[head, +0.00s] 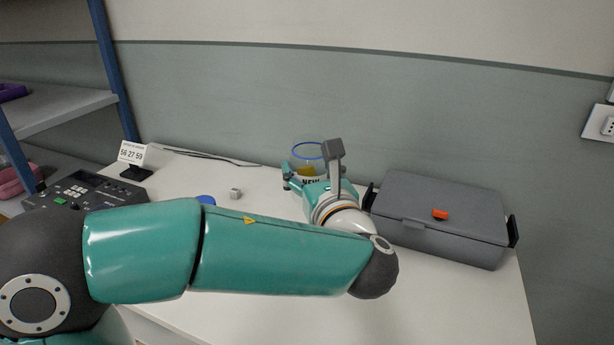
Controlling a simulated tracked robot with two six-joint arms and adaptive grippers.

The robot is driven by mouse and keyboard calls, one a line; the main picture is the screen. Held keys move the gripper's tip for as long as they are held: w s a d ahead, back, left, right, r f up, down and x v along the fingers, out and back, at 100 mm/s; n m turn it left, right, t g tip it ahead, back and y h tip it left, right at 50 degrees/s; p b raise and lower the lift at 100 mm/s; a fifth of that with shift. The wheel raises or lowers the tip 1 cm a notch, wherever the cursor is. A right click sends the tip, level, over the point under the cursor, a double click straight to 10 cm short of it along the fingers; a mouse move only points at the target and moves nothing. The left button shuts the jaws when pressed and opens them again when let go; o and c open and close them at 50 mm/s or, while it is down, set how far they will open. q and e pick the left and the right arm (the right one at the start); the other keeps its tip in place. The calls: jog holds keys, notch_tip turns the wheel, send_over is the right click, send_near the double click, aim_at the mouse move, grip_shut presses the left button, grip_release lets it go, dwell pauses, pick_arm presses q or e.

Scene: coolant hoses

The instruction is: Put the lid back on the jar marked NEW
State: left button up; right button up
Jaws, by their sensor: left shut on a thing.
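The clear jar with a blue ring at its rim (309,160) stands at the back of the white table, near the wall. A label reading NEW shows on its front, and something yellow is inside. My left gripper (313,180) reaches it from the front, with a finger on either side, and is shut on the jar. Its lower part is hidden by the gripper. A flat blue round thing, which looks like a lid (206,200), lies on the table to the left, partly hidden behind my left arm. My right gripper is not in view.
A small grey cube (235,193) lies left of the jar. A control panel (85,190) and a small display (132,155) stand at the left, beside a shelf (65,110). A dark cable lies along the back.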

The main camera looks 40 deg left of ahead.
pick_arm(q)
jog(key=o, duration=0.7)
jog(key=c, duration=1)
jog(key=shift+c, duration=0.6)
